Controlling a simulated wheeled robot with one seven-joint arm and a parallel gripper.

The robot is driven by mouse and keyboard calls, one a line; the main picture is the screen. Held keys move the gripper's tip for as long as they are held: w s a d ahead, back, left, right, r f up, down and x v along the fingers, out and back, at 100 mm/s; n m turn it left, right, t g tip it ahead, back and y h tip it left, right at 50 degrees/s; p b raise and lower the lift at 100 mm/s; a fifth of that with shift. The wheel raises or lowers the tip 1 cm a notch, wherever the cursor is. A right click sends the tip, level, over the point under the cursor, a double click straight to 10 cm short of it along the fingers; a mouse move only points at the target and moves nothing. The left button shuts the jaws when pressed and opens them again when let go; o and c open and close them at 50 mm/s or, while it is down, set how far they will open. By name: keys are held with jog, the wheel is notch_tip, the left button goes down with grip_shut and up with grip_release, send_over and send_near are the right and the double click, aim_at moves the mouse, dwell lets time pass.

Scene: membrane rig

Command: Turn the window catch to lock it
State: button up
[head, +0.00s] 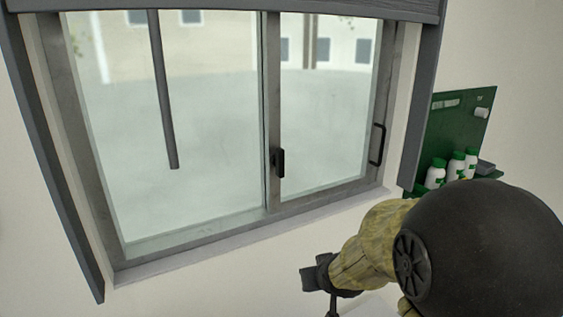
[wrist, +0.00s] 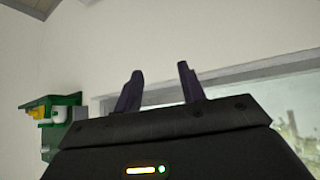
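The window catch (head: 277,162) is a small black piece on the middle stile of the sliding window (head: 190,110). It looks upright; its exact turn is too small to tell. My gripper (head: 312,279) is low in the head view, below the sill and apart from the catch. In the wrist view my gripper's two dark fingers (wrist: 158,88) stand apart with nothing between them. The catch does not show in the wrist view.
A black pull handle (head: 378,144) is on the window's right side. A grey rod (head: 163,95) hangs before the left pane. A green wall shelf (head: 455,130) with several white bottles (head: 436,174) is at the right. The sill (head: 250,234) is clear.

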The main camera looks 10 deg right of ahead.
aim_at(283, 164)
jog(key=w+r+n+t+y+p, duration=0.1)
jog(key=w+r+t+y, duration=0.2)
jog(key=r, duration=0.5)
jog(key=w+d+r+n+t+y, duration=0.1)
jog(key=w+r+n+t+y, duration=0.1)
jog(key=w+r+t, duration=0.3)
notch_tip(283, 164, up, 4)
jog(key=w+y, duration=0.1)
jog(key=w, duration=0.2)
jog(key=shift+d+t+p, duration=0.15)
jog(key=shift+t+p, duration=0.2)
jog(key=shift+t, duration=0.05)
jog(key=p+x, duration=0.5)
jog(key=x, duration=1.2)
jog(key=shift+w+p, duration=0.15)
jog(key=shift+p, duration=0.25)
jog(key=c, duration=0.7)
